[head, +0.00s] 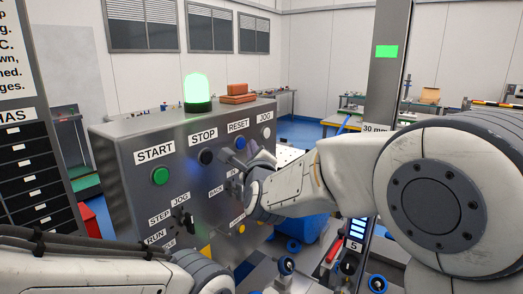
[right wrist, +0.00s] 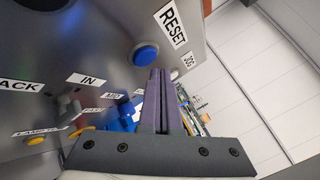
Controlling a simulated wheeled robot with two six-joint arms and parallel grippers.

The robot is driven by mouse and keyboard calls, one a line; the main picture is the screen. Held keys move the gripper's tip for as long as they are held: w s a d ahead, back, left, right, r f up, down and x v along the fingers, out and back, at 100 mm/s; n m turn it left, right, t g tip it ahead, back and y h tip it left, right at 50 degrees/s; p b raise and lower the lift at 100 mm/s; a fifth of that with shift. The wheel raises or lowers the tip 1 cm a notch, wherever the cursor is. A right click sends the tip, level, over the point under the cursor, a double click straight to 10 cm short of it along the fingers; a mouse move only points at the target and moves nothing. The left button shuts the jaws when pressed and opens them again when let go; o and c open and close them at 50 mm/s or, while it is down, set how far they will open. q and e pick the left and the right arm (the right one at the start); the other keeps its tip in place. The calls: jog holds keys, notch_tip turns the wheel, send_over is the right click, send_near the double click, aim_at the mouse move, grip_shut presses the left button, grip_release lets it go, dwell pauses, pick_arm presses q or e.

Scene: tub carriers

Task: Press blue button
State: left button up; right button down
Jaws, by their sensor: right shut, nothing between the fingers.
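The blue button (head: 240,143) sits below the RESET label on the slanted face of a grey control panel (head: 128,150). It also shows in the right wrist view (right wrist: 145,54), beside my fingertips. My right gripper (head: 229,157) is shut and empty, with its fingers close to the panel, just below the button in the head view. In the right wrist view the shut fingers (right wrist: 160,74) end right by the button's edge; I cannot tell whether they touch it. My left arm enters at the bottom left of the head view; its gripper is not in view.
A green START button (head: 160,176), a dark STOP button (head: 205,157) and a pale JOG button (head: 266,131) share the panel. Switches and yellow buttons lie lower. A lit green lamp (head: 197,89) and orange-brown blocks (head: 238,93) stand on top.

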jog(key=s+d+b, duration=0.1)
jog(key=d+b, duration=0.1)
jog(key=s+d+b, duration=0.2)
jog(key=shift+d, duration=0.1)
jog(key=shift+f, duration=0.1)
dwell(0.6)
jog(key=s+a+f+n+g+y, duration=0.25)
jog(key=s+f+n+g, duration=0.25)
jog(key=s+f+n, duration=0.25)
jog(key=s+a+f+n+g+y, duration=0.1)
jog(key=s+a+f+n+g, duration=0.3)
jog(key=s+f+n, duration=0.3)
jog(key=s+d+f+n+g+h, duration=0.1)
jog(key=s+d+f+n+g, duration=0.2)
jog(key=s, duration=0.4)
jog(key=s+d+f+n+g+h, duration=0.2)
jog(key=s+f+n, duration=0.3)
jog(key=s+n, duration=0.3)
jog(key=s+d+f+n+g+h, duration=0.2)
jog(key=s+d+f+n+g, duration=0.2)
jog(key=s+f+n, duration=0.1)
jog(key=s+n, duration=0.1)
jog(key=s, duration=0.1)
jog(key=shift+s+d+g, duration=0.25)
jog(key=shift+s+g, duration=0.05)
